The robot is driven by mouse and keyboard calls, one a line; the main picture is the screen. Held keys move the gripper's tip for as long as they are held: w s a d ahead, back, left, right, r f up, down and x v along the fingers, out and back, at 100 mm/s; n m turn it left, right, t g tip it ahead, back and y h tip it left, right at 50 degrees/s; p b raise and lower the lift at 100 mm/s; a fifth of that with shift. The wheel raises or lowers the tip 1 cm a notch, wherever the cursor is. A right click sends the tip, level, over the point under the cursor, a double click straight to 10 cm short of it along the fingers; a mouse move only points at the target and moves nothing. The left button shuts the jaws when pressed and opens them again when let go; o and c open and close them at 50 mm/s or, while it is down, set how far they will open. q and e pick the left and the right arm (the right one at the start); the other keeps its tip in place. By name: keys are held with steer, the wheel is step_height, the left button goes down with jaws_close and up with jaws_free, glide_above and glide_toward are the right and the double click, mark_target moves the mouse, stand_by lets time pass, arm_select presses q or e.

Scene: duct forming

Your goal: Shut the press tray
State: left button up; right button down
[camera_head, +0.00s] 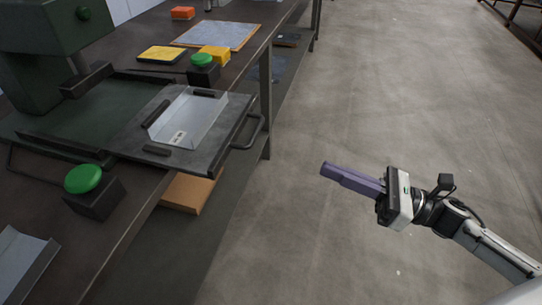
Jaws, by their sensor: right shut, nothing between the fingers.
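The press tray (121,139) is a dark flat plate pulled out from the green press (38,62) toward the table's front edge. It has a dark bar handle (258,132) on its right end. A bent light-metal sheet (196,119) with upturned edges lies on the tray. My right gripper (324,168) has purple fingers that are closed and empty. It hangs over the floor to the right, well apart from the tray handle and pointing left toward it. My left gripper is not in view.
Green-topped black buttons (84,179) and (202,62) stand on the dark table on both sides of the tray. A yellow pad (162,54), a yellow block and a flat grey sheet (217,35) lie farther back. An orange box (190,192) sits below. The floor at right is clear.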

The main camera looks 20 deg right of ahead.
steer(key=w+a+r+n+g+p, duration=0.1)
steer(key=w+a+r+n+p, duration=0.1)
steer(key=w+a, duration=0.5)
steer(key=shift+w+a+r+n+y, duration=0.15)
steer(key=shift+a+r+n+y, duration=0.4)
steer(key=shift+a, duration=1.65)
steer(key=shift+r, duration=0.1)
